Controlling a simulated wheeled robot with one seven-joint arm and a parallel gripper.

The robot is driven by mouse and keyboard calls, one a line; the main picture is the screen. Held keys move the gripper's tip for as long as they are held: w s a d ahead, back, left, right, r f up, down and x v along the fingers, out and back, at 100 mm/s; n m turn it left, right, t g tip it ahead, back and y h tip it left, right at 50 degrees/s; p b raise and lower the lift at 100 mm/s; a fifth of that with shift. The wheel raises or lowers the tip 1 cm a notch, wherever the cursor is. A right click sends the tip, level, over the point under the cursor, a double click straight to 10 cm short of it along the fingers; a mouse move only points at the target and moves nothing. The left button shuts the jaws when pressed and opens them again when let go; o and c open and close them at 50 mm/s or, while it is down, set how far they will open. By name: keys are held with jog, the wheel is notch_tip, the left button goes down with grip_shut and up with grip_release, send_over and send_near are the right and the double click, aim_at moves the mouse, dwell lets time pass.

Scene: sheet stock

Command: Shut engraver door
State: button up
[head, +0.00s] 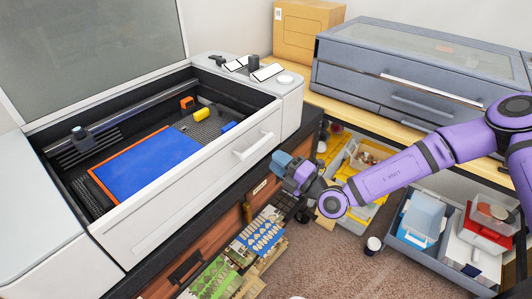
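The engraver (195,165) is a large white machine at the left, its dark work bed exposed from above. Its door (100,50), a white-framed lid with a grey window, stands raised at the upper left, and its top edge is out of frame. A blue sheet (150,160) with an orange edge lies flat in the bed. The white front panel has a bar handle (254,146). My gripper (280,163), with blue-grey fingers, is in front of the panel, right of and below the handle, and well away from the lid. Whether its fingers are apart is unclear.
Orange and yellow pieces (201,113) lie at the back of the bed. A grey cabinet (420,75) and a cardboard box (305,30) stand on a wooden bench at the right. Crates (445,235), a cup (373,246) and several patterned sheets (258,235) are below. Brown carpet shows between them.

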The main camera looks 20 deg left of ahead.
jog(key=shift+v, duration=1.1)
jog(key=s+d+r+m+h, duration=0.6)
jog(key=d+r+m, duration=0.5)
jog(key=d, duration=0.4)
jog(key=s+d+r+m+h, duration=0.7)
jog(key=d+r+m, duration=0.3)
jog(key=d, duration=0.6)
jog(key=s+d+r+m+h, duration=0.6)
jog(key=d+r+m, duration=0.5)
jog(key=d, duration=0.4)
jog(key=shift+s+d+r+m, duration=0.15)
jog(key=shift+s+r+m, duration=0.15)
jog(key=shift+s+m, duration=0.15)
